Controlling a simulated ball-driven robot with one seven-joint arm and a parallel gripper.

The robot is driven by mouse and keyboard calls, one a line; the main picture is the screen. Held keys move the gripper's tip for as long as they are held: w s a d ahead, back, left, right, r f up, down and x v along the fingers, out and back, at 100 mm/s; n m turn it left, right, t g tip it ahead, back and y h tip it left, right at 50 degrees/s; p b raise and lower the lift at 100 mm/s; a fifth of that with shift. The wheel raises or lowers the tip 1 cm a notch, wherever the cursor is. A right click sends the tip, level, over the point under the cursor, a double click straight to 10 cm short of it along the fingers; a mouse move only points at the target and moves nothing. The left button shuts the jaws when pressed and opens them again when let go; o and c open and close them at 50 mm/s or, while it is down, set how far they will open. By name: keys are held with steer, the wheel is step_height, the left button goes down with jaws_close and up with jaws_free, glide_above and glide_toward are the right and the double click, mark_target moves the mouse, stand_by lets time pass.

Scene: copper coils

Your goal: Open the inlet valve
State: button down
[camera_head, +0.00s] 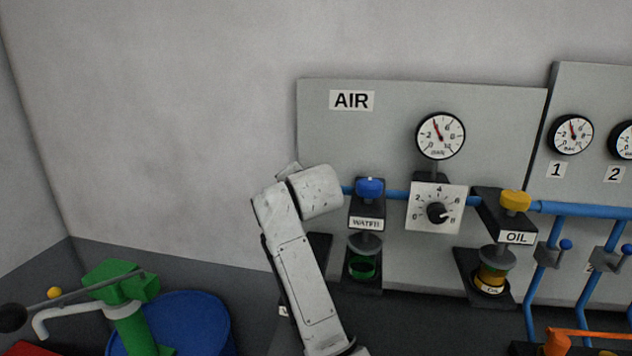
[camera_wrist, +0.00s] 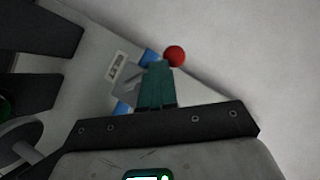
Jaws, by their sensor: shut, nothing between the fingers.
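A red ball knob (camera_wrist: 174,56) shows in the wrist view just beyond my fingertips, slightly to their right. It appears to belong to the inlet valve (camera_wrist: 126,84), a grey part on a blue pipe, mostly covered by my fingers. My gripper (camera_wrist: 157,67) has its teal fingers together with nothing between them. The fingertips lie close beside the knob; I cannot tell whether they touch it. In the head view my arm covers the left end of the air line, so the red knob and my fingers are hidden there.
The AIR panel (camera_head: 391,104) carries a round gauge (camera_head: 440,136), a regulator dial (camera_head: 437,211), a blue-topped WATER unit (camera_head: 368,190) and a yellow-topped OIL unit (camera_head: 515,202). A green hand pump (camera_head: 122,290) and blue drum (camera_head: 195,325) stand lower left. The wall left of the panel is bare.

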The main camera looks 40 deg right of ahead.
steer(key=shift+w+a+f, duration=0.3)
steer(key=shift+w, duration=0.1)
steer(key=shift+s+d+f, duration=0.35)
steer(key=shift+s+d, duration=0.1)
steer(key=shift+s, duration=0.1)
steer(key=shift+r, duration=0.1)
